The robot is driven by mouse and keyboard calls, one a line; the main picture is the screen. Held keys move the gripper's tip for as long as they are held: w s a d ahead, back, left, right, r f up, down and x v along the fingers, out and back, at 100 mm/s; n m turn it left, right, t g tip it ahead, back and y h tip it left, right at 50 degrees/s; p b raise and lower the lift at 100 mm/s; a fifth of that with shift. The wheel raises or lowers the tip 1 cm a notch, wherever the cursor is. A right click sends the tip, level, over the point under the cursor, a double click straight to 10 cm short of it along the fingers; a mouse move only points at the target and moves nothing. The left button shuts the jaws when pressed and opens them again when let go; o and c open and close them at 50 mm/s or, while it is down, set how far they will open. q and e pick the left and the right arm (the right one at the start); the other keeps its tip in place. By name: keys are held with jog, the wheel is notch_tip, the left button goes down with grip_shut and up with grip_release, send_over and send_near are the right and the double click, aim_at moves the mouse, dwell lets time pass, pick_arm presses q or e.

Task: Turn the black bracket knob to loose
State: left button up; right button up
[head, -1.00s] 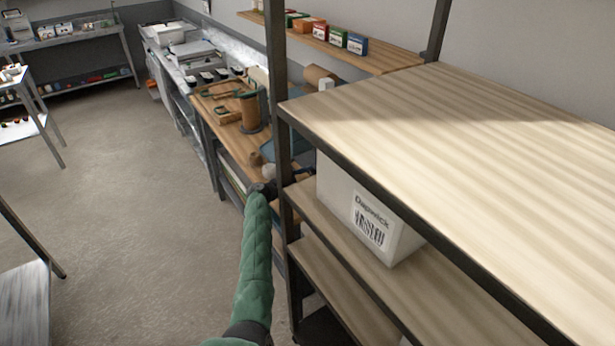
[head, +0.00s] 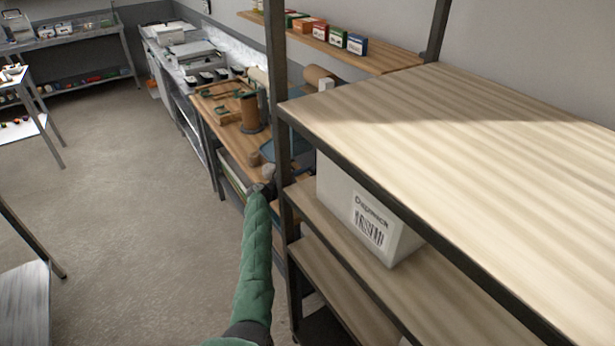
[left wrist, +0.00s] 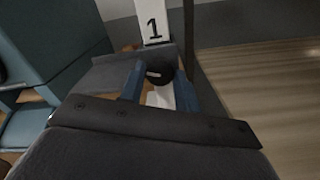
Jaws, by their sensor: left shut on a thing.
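The black bracket knob (left wrist: 160,74) is a small dark round piece in the left wrist view, in front of a white upright part marked "1". My left gripper (left wrist: 158,79) has one blue finger on each side of the knob and is shut on it. The fingers and the knob cannot be made out there. My right gripper is in neither view.
A shelf rack (head: 470,120) with a dark post stands close on the right, holding a white box (head: 370,218). The wooden bench (head: 222,137) beyond carries a brown cylinder (head: 249,110). A blue-grey body (left wrist: 60,40) stands left of my gripper.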

pick_arm(q)
jog(key=shift+f+n, duration=0.25)
jog(key=shift+n, duration=0.05)
jog(key=o, duration=0.6)
jog(key=shift+a, duration=0.1)
jog(key=o, duration=0.4)
jog(key=shift+c, duration=0.2)
jog(key=shift+r, duration=0.15)
jog(key=shift+s+a, duration=0.1)
